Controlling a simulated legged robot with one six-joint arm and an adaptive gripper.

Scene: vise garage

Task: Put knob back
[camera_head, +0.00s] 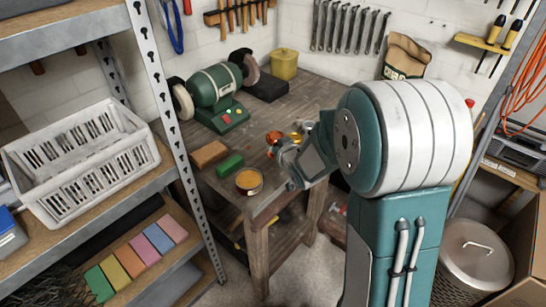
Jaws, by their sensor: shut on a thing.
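My gripper (280,147) is over the wooden workbench, near its front right part, with its tips pointing left. It is small in view and partly hidden by my own wrist. A small orange-red round piece (273,136), which looks like the knob, shows at the fingertips, and the gripper is shut on it. Yellow-orange shiny parts (297,137) show just to the right, behind the gripper. I cannot tell what they belong to. The place where the knob fits is not clearly visible; my arm hides the right side of the bench.
The workbench (300,95) carries a green bench grinder (215,88), yellow bin (284,64), brown block (209,153), green block (230,165) and round tin (249,181). A metal shelf post (165,110) and white crate (80,165) stand left. A lidded bin (472,262) stands right.

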